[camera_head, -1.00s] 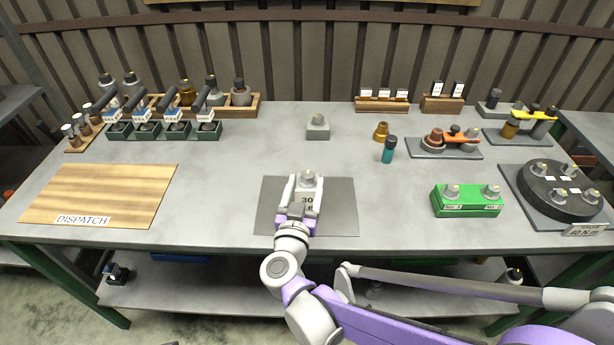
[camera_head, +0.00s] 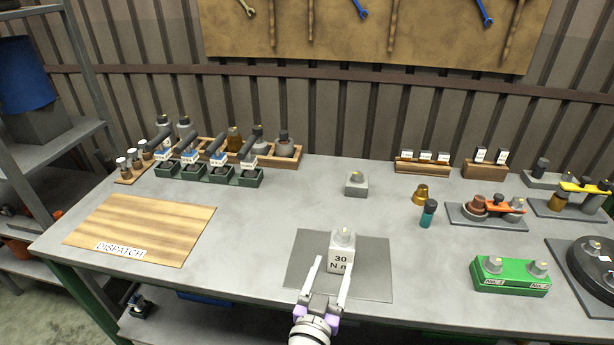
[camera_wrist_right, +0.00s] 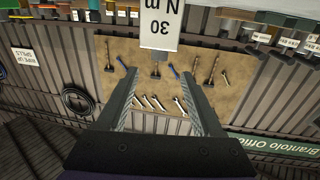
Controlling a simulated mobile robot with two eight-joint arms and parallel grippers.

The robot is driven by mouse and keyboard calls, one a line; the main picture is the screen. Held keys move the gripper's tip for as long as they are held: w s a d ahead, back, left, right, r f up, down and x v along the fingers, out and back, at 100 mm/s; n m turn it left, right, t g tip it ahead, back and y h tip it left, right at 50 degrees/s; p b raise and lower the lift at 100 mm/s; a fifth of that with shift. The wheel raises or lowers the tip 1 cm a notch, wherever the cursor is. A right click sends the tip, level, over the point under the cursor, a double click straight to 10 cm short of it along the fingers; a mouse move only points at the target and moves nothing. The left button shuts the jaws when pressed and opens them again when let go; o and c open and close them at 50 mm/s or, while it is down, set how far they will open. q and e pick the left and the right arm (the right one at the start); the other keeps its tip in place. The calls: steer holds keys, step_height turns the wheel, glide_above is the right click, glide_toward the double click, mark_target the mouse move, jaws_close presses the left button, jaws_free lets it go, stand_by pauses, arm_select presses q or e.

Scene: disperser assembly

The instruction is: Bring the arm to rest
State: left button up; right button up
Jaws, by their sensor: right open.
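The grey block labelled 30 N m (camera_head: 342,250) stands upright on the dark grey mat (camera_head: 378,284) at the front of the workbench, with a rounded metal knob on top. Its white label shows upside down at the top of the right wrist view (camera_wrist_right: 160,24). My right gripper (camera_head: 332,268) is open and empty in front of the block. Its fingers are spread toward the block's two sides, and the block appears just beyond the fingertips. Whether a fingertip touches it is hard to tell. My left gripper is not in view.
The wooden DISPATCH board (camera_head: 140,230) lies at left. Green holders (camera_head: 220,176) stand behind it. A small grey block (camera_head: 356,183), a teal-bodied bottle (camera_head: 428,213) and a green two-socket block (camera_head: 510,276) stand behind and right. The bench between board and mat is clear.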

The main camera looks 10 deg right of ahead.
steer(key=a+r+n+y+p, duration=0.45)
steer(key=r+n+y, duration=0.25)
steer(key=y, duration=0.4)
steer(key=s+d+f+m+g+h+p, duration=0.1)
steer(key=s+d+f+g+p, duration=0.1)
steer(key=s+d+f+g, duration=0.3)
steer(key=s+d+f+m+g+h+p, duration=0.1)
steer(key=s+d+f+g+h+p, duration=0.1)
steer(key=s+d+g, duration=0.4)
steer(key=s+d+f+p, duration=0.1)
steer(key=s+f, duration=0.1)
steer(key=s, duration=0.3)
steer(key=shift+s+f+p, duration=0.25)
steer(key=shift+f+p, duration=0.1)
steer(key=shift+f, duration=0.05)
steer(key=shift+d, duration=0.1)
